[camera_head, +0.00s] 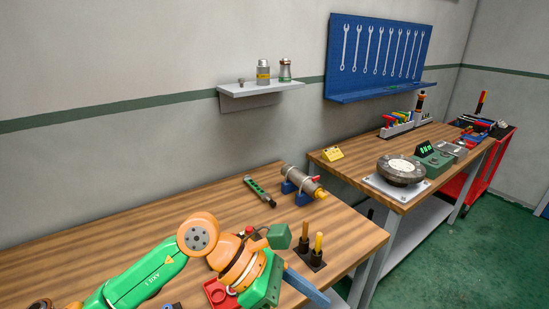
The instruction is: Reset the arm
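My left arm, green and orange, comes in low from the left over the near wooden workbench (80,235). Its wrist and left gripper (268,283) are at the bench's front right part. The fingers cannot be made out clearly, so I cannot tell if they are open or shut, or hold anything. My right gripper is out of view. A grey pipe piece (303,181) with a brass-coloured end rests on blue supports at the back right of this bench, apart from my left gripper. A dark green tool (260,191) lies left of it.
Two yellow-handled tools (318,243) stand in dark holders close right of my wrist. A red piece (215,293) is partly hidden by it. A second bench (350,170) bears a round metal device (400,168). A wall shelf (261,88) and wrench board (378,60) are behind.

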